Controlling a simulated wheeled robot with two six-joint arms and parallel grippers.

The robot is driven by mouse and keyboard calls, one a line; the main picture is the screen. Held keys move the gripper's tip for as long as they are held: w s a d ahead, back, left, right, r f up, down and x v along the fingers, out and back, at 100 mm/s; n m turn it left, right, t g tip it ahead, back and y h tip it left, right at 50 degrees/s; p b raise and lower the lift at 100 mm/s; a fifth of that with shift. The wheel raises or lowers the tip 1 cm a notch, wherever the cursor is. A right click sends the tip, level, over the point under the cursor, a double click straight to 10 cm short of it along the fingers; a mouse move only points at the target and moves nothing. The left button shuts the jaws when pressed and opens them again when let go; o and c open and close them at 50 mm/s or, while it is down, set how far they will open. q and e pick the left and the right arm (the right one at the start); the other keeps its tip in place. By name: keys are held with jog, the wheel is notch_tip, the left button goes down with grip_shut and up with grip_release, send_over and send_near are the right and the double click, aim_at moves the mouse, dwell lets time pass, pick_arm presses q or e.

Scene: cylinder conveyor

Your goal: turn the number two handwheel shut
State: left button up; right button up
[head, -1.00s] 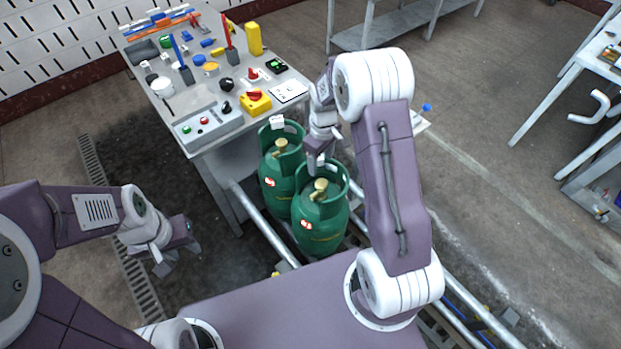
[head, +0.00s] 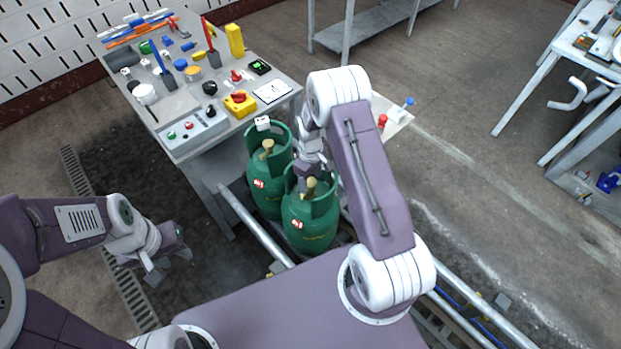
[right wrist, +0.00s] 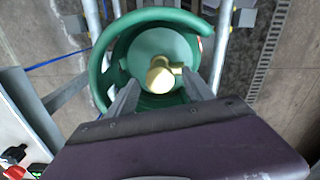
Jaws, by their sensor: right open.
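Two green gas cylinders stand in a row, the near one (head: 309,222) in front of the far one (head: 264,186). Each has an open collar around a brass valve. The near valve's brass handwheel (head: 311,187) also shows in the right wrist view (right wrist: 160,77). I cannot read a number two on either. My right gripper (head: 306,180) is over the near collar, pointing down. In the right wrist view its open fingers (right wrist: 160,98) are either side of the brass valve, with gaps; contact is not seen. My left gripper (head: 168,268) is open and empty, low at the left.
A grey bench (head: 180,104) with a control box (head: 195,132), a yellow switch box (head: 240,104) and small tools is behind the cylinders. A metal rail (head: 255,228) runs beside the cylinders. A shelf with red and blue knobs (head: 395,112) is behind my right arm.

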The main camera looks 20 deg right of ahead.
grip_shut()
jog(key=m, duration=0.5)
jog(key=shift+m, duration=0.3)
jog(key=m, duration=0.6)
jog(key=shift+m, duration=0.3)
jog(key=m, duration=0.5)
jog(key=shift+p, duration=0.3)
jog(key=m, duration=0.5)
jog(key=shift+w+m, duration=0.1)
jog(key=shift+m, duration=0.3)
jog(key=shift+r, duration=0.1)
